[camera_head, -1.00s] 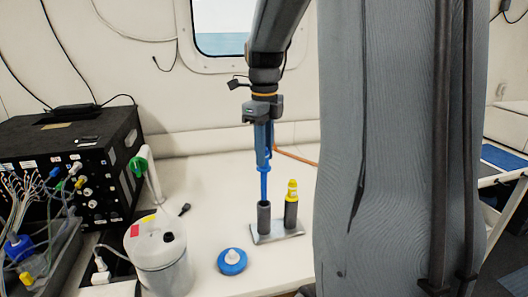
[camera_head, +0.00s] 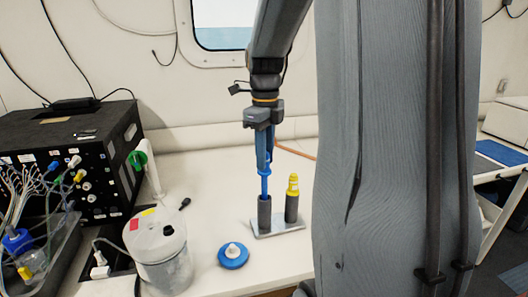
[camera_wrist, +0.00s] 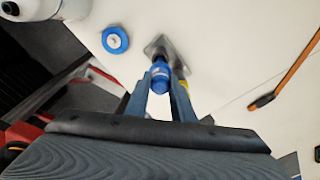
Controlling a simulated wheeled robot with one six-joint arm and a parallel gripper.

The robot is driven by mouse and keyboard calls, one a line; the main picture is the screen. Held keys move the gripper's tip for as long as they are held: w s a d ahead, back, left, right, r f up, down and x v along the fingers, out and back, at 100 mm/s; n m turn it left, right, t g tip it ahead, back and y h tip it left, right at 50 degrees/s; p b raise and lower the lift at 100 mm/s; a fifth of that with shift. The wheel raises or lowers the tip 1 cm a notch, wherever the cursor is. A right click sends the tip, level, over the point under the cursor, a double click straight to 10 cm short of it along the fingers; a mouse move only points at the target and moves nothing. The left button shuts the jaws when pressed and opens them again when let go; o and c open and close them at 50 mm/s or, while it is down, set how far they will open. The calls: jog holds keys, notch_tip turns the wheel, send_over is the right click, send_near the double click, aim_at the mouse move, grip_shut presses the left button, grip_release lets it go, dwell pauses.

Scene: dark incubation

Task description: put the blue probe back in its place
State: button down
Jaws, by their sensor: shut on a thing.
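The blue probe (camera_head: 265,184) is upright, with its lower end at or in the mouth of the left dark tube (camera_head: 264,212) of the small stand (camera_head: 283,230). My gripper (camera_head: 265,160) is above the stand, shut on the probe's upper part. In the wrist view, the blue probe (camera_wrist: 160,76) shows between the two fingers of my gripper (camera_wrist: 161,85). How deep the probe sits in the tube is hidden by the tube wall. A yellow probe (camera_head: 293,184) stands in the right tube (camera_head: 291,208).
A blue disc with a white knob (camera_head: 233,255) lies left of the stand. A clear container (camera_head: 160,250) and a black box with cables (camera_head: 75,150) stand further left. An orange rod (camera_wrist: 290,80) lies to the right in the wrist view. White table is free around the stand.

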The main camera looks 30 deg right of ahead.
aim_at(265, 181)
jog(key=shift+f+b, duration=1.6)
jog(key=shift+f, duration=2.05)
jog(key=shift+f, duration=0.65)
jog(key=c, duration=1.4)
grip_release()
jog(key=shift+c, duration=0.2)
jog(key=shift+r, duration=0.1)
notch_tip(265, 181, up, 8)
jog(key=shift+f+b, duration=0.2)
jog(key=shift+b, duration=0.75)
